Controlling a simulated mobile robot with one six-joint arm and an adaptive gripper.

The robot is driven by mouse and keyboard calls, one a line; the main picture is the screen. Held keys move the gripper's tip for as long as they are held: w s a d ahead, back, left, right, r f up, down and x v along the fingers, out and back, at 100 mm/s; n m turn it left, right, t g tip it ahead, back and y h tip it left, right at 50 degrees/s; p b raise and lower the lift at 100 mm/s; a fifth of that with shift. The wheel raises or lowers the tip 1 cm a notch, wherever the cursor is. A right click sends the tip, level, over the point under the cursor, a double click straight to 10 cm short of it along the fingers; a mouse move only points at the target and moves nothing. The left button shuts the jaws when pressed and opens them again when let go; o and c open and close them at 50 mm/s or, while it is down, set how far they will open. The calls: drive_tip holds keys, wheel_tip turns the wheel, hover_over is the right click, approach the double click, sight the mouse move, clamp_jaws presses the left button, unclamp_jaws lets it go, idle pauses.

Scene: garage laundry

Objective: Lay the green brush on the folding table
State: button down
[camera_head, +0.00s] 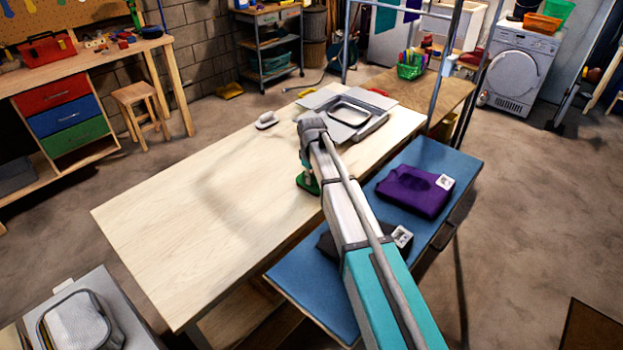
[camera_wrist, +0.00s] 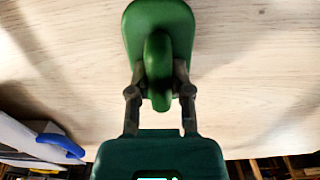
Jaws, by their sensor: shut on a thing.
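The green brush (camera_wrist: 160,22) has a flat rounded base and an upright handle. My gripper (camera_wrist: 158,78) is shut on its handle, one finger on each side. In the head view the brush (camera_head: 308,184) shows below my wrist at the right edge of the large pale wooden table (camera_head: 200,220), which I take for the folding table. Its base faces the tabletop. I cannot tell whether it touches the wood or hangs just above it. My arm hides part of it.
A white handled object (camera_head: 266,120) and a grey tray-like frame (camera_head: 352,116) lie at the table's far end. A blue surface (camera_head: 310,285) beside the table holds a purple folded cloth (camera_head: 414,190) and a dark one (camera_head: 335,245). The table's near and middle parts are clear.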

drive_tip(key=shift+f, duration=0.15)
drive_tip(key=c, duration=0.5)
unclamp_jaws()
drive_tip(key=shift+c, duration=0.2)
drive_tip(key=shift+r, duration=0.2)
wheel_tip(320, 180, up, 12)
drive_tip(key=p, duration=1.2)
idle(0.3)
drive_tip(key=s+d+m, duration=1)
drive_tip(key=s+d, duration=1.2)
drive_tip(key=s, duration=0.3)
drive_tip(key=shift+s+d, duration=0.35)
